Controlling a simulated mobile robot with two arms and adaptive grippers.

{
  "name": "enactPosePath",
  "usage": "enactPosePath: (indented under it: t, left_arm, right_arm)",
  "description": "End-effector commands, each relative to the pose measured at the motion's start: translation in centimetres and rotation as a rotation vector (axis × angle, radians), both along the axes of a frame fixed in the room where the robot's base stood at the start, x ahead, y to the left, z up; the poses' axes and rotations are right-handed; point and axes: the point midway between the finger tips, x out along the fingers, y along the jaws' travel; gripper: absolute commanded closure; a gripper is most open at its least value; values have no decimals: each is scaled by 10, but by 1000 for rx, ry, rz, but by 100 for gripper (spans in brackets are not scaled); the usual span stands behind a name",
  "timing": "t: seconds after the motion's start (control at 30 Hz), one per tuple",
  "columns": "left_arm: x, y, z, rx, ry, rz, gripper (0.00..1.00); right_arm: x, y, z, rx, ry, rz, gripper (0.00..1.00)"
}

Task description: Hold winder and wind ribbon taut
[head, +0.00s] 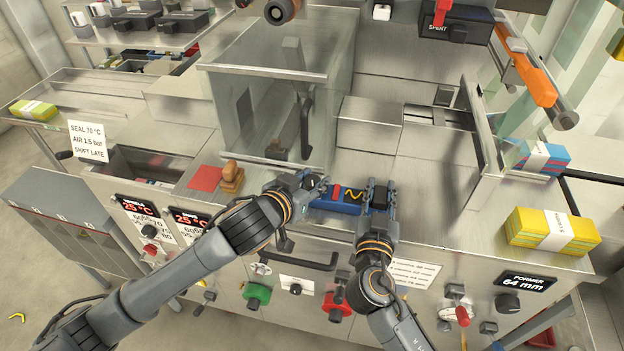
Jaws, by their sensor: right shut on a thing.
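A small blue tray or case (338,206) sits at the front edge of the steel bench, between my two grippers. It has a red piece and a wavy yellow strip on it. I cannot tell for sure which part is the winder or the ribbon. My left gripper (318,184) is at the left end of the blue tray. Its fingertips are too small and overlapped to show whether it is open. My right gripper (379,186) is at the right end, with its fingers on either side of a dark block (379,197), shut on it.
A clear-walled enclosure (265,100) stands behind the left gripper. A wooden-handled stamp (231,177) and a red pad (205,178) lie to the left. Banded yellow packs (553,230) and a blue pack (541,157) lie at the right. Bare steel lies right of my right gripper.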

Motion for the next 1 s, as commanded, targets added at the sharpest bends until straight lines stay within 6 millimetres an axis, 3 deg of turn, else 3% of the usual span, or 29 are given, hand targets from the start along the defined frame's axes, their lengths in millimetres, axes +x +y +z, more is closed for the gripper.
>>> enactPosePath:
  t: [0.37,1.0]
  left_arm:
    - [1,1,-1,5,3,-49,96]
    - [-1,-2,-1,8,1,-408,96]
  right_arm:
    - [0,0,0,0,-1,0,100]
    - [0,1,1,0,-2,2,100]
